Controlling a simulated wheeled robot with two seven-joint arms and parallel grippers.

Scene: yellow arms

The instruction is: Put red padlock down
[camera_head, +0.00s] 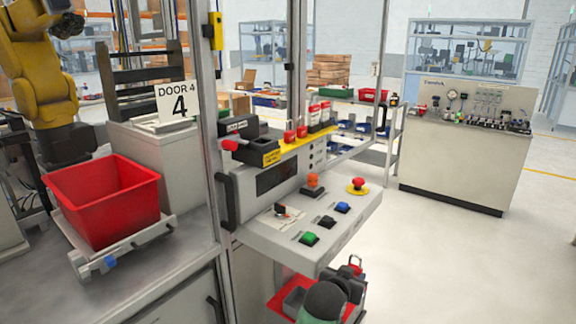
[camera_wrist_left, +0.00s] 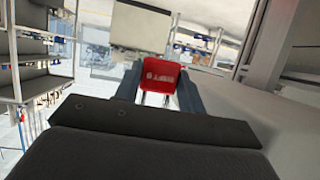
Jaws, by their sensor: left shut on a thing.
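The red padlock (camera_wrist_left: 160,74) with a pale label shows in the left wrist view between the two fingers of my left gripper (camera_wrist_left: 157,88). Its shackle legs point toward the camera. In the head view my left gripper (camera_head: 352,277) is at the bottom, just below and in front of the control panel's front edge. It is shut on the padlock, of which only a small red part and the shackle (camera_head: 355,260) show beyond the dark fingers. My right gripper is in neither view.
The grey control panel (camera_head: 345,225) carries coloured buttons. A yellow shelf (camera_head: 300,146) above it holds small red items. A red tray (camera_head: 283,303) is under the panel, left of my gripper. A red bin (camera_head: 105,200) stands left, behind a frame post. Open floor lies right.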

